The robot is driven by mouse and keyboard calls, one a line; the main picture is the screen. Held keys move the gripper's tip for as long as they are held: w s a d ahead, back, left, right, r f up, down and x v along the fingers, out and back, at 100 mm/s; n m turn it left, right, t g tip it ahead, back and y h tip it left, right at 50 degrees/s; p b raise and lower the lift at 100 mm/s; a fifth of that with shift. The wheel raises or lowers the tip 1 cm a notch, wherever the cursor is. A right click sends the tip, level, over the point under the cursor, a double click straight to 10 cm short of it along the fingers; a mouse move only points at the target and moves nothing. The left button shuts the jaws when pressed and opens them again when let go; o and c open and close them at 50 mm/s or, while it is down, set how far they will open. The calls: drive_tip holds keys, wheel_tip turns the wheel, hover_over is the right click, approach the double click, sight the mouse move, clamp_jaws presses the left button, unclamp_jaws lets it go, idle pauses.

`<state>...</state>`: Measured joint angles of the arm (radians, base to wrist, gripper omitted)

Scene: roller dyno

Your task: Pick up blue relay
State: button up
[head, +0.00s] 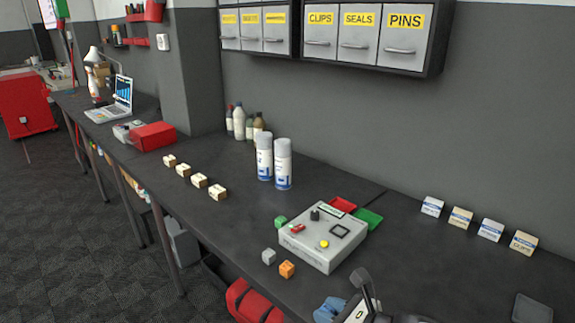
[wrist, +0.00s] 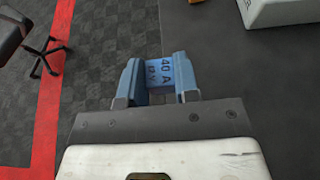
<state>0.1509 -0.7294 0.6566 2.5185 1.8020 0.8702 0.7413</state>
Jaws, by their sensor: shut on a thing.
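The blue relay (wrist: 160,72) is a small blue block with "40 A" printed on it, seen in the wrist view. My gripper (wrist: 158,82) is shut on it, with one blue-grey finger on each side. In the head view my gripper (head: 330,309) is at the bottom edge, near the front of the workbench, and its blue fingers and the relay cannot be told apart there. Whether the relay touches the bench or hangs above it is not clear.
The grey control box (head: 324,238) stands on the dark workbench (head: 240,218). A grey cube (head: 269,256), an orange cube (head: 287,269) and a green cube (head: 281,222) lie near it. Spray cans (head: 283,165) stand behind. A red bin (head: 252,301) is below the front edge.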

drive_tip(key=shift+s+d+r, duration=0.1)
drive_tip(key=shift+s+d, duration=0.1)
drive_tip(key=shift+s, duration=0.75)
drive_tip(key=shift+s+d+r, duration=0.1)
drive_tip(key=shift+s+d, duration=0.1)
drive_tip(key=shift+s, duration=0.75)
drive_tip(key=shift+w, duration=0.1)
